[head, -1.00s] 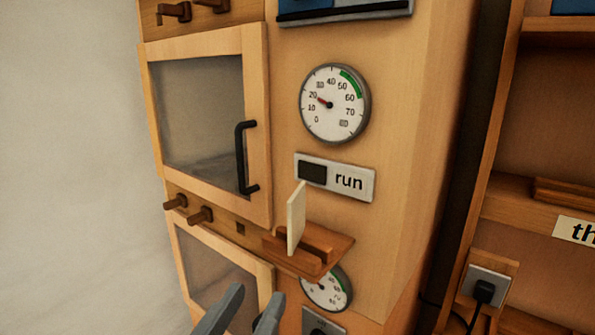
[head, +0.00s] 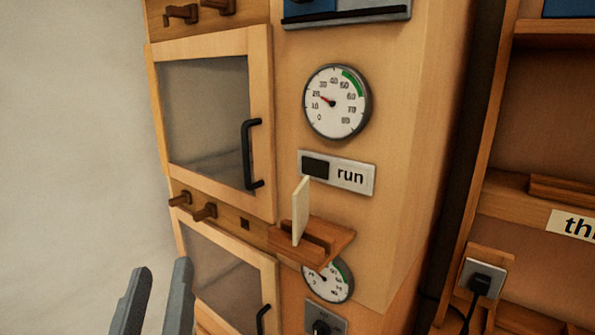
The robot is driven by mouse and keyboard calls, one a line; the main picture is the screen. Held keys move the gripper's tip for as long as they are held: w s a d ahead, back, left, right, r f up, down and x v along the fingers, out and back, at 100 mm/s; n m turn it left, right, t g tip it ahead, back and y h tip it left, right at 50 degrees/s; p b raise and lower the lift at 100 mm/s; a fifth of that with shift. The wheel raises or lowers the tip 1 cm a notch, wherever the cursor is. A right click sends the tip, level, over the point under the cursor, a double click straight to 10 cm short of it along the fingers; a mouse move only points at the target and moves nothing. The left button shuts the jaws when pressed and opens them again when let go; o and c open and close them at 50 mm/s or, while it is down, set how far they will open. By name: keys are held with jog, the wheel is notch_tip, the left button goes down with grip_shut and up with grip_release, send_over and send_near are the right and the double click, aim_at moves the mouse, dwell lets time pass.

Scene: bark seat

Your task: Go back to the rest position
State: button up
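My gripper (head: 154,300) shows at the bottom left of the head view, with its two grey fingers pointing up and a gap between them. Nothing shows between the fingers. It stands in front of the lower glazed door (head: 228,285), to the left of the wooden cabinet's small shelf. A cream card (head: 300,211) stands upright, slightly tilted, in the slotted wooden holder (head: 318,240). My gripper is apart from the card and the holder.
The upper glazed door (head: 208,115) is shut and has a black handle (head: 248,155). A round gauge (head: 337,102) and a "run" plate (head: 337,173) sit beside it. Wooden pegs (head: 203,211) stick out between the doors. The pale wall at left is clear.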

jog(key=s+d+f+n+g+y, duration=0.1)
jog(key=s+d+f+n+y, duration=0.2)
jog(key=f, duration=0.5)
jog(key=s+d+f+n+g+y, duration=0.1)
jog(key=d+f+g+y, duration=0.1)
jog(key=d+f, duration=0.55)
jog(key=s+d+f+m+g+h, duration=0.1)
jog(key=s+d+f+m+h, duration=0.3)
jog(key=s+d+f, duration=0.3)
jog(key=s+d+f+m+g+h, duration=0.1)
jog(key=s+d+f+m+h, duration=0.3)
jog(key=s+d+f, duration=0.4)
jog(key=s+d+h, duration=0.1)
jog(key=s+d, duration=0.4)
jog(key=d, duration=0.2)
jog(key=shift+s+d+m+g, duration=0.3)
jog(key=shift+d+m, duration=0.1)
